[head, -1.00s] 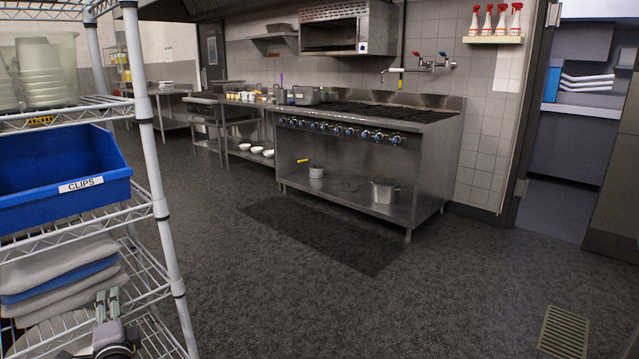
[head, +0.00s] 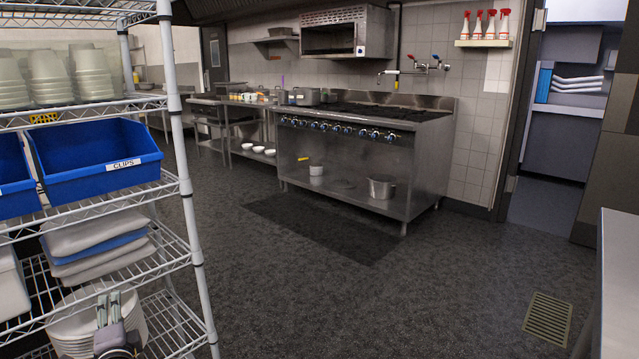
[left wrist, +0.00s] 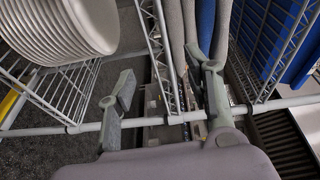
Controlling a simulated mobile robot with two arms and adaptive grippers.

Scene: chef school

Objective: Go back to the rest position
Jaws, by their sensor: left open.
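My left gripper (head: 109,311) is at the bottom left of the head view, in front of the white wire shelving rack (head: 190,215). Its two fingers point up and hold nothing. In the left wrist view the fingers of my left gripper (left wrist: 165,95) stand wide apart, with rack wires and a shelf edge behind them. Stacked white plates (head: 70,325) are behind the gripper in the head view; a white round stack (left wrist: 65,30) shows at the upper left of the left wrist view. My right gripper is in neither view.
The rack also holds a blue bin labelled CLIPS (head: 95,160) and folded grey and blue cloths (head: 95,240). A steel stove (head: 350,160) stands across the room. A grey counter edge (head: 618,270) is at the right.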

